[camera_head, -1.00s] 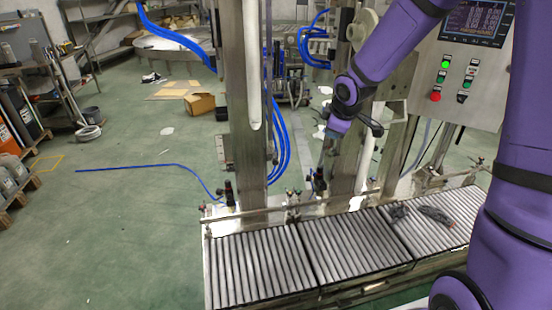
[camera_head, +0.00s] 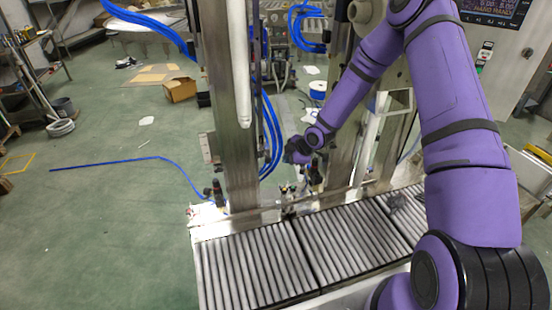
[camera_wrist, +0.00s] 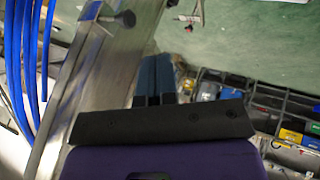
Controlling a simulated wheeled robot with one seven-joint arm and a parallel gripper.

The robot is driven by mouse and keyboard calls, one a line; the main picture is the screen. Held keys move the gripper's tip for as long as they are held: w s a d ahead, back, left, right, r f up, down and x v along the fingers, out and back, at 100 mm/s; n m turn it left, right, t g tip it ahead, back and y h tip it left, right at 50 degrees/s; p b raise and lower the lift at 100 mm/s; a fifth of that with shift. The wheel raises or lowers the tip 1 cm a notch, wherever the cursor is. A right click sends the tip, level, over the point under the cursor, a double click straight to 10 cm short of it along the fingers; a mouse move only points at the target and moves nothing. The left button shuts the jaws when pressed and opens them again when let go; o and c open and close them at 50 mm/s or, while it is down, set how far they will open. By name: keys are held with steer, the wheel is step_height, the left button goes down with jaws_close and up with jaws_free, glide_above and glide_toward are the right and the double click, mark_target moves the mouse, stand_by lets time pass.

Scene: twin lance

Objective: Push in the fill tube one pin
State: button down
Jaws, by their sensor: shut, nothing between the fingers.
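My gripper (camera_head: 297,153) hangs low between the two metal columns, above the back rail of the roller conveyor. In the wrist view its blue fingers (camera_wrist: 156,78) are together with nothing between them. A dark, round-headed pin or knob (camera_wrist: 127,18) sticks out from a metal bar at the top of the wrist view, ahead and left of the fingertips and apart from them. I cannot tell whether this is the fill tube one pin. A white tube (camera_head: 243,70) hangs along the left column (camera_head: 222,110). No pin on it can be made out in the head view.
Blue hoses (camera_head: 268,130) hang right beside the left column; blue hoses (camera_wrist: 32,60) also run along the left of the wrist view. The roller conveyor (camera_head: 250,265) lies below. A control panel (camera_head: 505,55) stands at right. Open green floor (camera_head: 110,220) lies at left.

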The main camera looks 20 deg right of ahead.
mark_target(270, 158)
steer(key=w+a+f, duration=0.3)
steer(key=w+f, duration=0.4)
steer(key=w, duration=0.1)
steer(key=shift+w+a+f, duration=0.25)
steer(key=shift+a+f, duration=0.05)
steer(key=shift+f, duration=0.05)
steer(key=w, duration=0.2)
steer(key=shift+w, duration=0.35)
steer(key=shift+r, duration=0.1)
